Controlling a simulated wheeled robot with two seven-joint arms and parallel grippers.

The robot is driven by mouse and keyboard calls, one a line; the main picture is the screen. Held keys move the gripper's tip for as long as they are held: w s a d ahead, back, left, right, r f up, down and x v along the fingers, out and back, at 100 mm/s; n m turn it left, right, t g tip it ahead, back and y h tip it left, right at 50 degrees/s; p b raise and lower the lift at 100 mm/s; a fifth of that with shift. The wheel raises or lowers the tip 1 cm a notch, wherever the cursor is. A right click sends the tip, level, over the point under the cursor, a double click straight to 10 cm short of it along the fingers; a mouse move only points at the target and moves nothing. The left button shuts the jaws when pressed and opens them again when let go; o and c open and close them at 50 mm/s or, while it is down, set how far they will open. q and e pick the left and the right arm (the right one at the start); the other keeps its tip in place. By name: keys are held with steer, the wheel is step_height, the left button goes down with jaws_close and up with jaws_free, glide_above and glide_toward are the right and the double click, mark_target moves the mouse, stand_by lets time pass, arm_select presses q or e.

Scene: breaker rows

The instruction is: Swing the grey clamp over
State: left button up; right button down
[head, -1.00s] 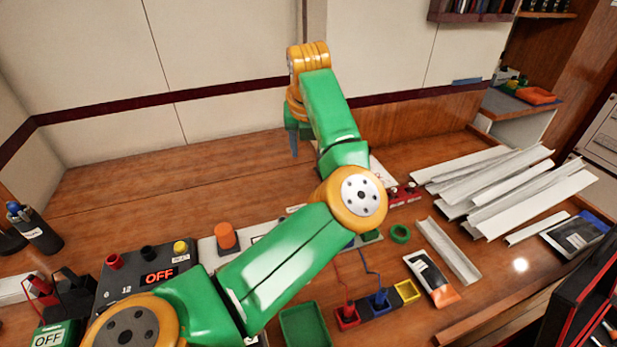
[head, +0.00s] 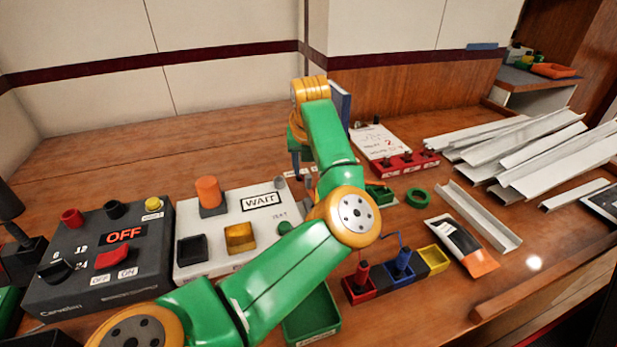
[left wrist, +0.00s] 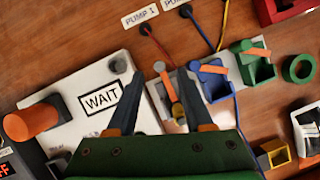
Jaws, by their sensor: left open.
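The grey clamp (left wrist: 176,112) shows in the left wrist view as a small grey block with an orange lever, partly hidden by my right-hand finger in that picture. A blue clamp (left wrist: 212,80) and a green clamp (left wrist: 255,68), each with an orange lever, stand in the same row to its right. In the head view my left gripper (head: 298,172) points down beside the WAIT box, and my arm hides most of the clamp row. My right gripper is not in view.
The white WAIT box (head: 185,262) with an orange knob stands left of the gripper, beside a dark OFF box (head: 75,290). The back left bench is clear.

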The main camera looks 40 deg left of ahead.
mark_target(306, 177)
arm_select(q)
steer(key=x, duration=0.3)
steer(key=shift+w+a+f, duration=0.1)
steer(key=shift+f, duration=0.15)
jaws_close()
steer(key=shift+n, duration=0.3)
steer(key=shift+s+r+n+g+y, duration=0.1)
steer(key=shift+s+n+g+y, duration=0.2)
steer(key=shift+n, duration=0.7)
steer(key=n, duration=0.1)
steer(key=n+g, duration=0.1)
steer(key=shift+s+a+n+y+p, duration=0.1)
steer(key=shift+s+n+y+p, duration=0.2)
steer(key=shift+s, duration=0.05)
steer(key=n+g, duration=0.1)
steer(key=n, duration=0.1)
steer(key=s+n+g+p, duration=0.1)
steer(key=n, duration=0.1)
steer(key=shift+s+n, duration=0.15)
steer(key=shift+n, duration=0.25)
steer(key=shift+s+d+n+g+p, duration=0.3)
steer(key=shift+n+p, duration=0.25)
steer(key=shift+n, duration=0.65)
